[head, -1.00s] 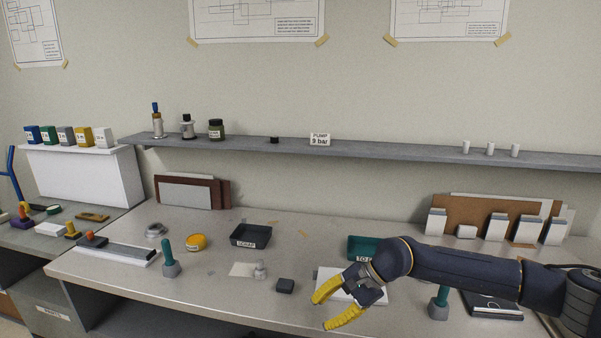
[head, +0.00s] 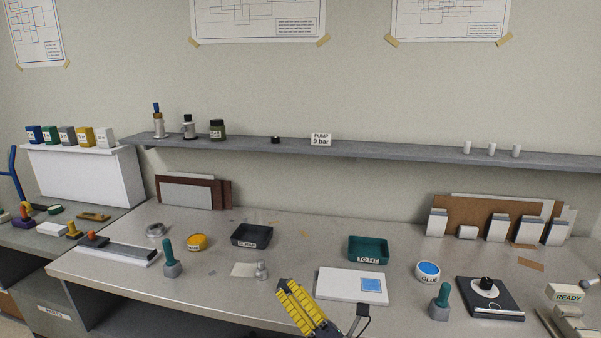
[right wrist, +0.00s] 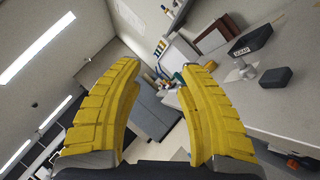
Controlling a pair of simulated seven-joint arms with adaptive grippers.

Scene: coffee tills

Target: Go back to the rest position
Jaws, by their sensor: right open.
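My right gripper (head: 306,306) shows at the bottom edge of the head view, in front of the bench's near edge, its yellow fingers pointing up and left. In the right wrist view its two yellow fingers (right wrist: 160,105) stand well apart with nothing between them, so it is open and empty. Most of the right arm is out of the head view. My left gripper is not in view.
The bench holds a black SCRAP tray (head: 251,236), a green TO FIT tray (head: 368,249), a white board (head: 338,285), a GLUE tub (head: 428,272) and a green-handled tool (head: 440,302). A shelf (head: 380,151) runs along the wall behind.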

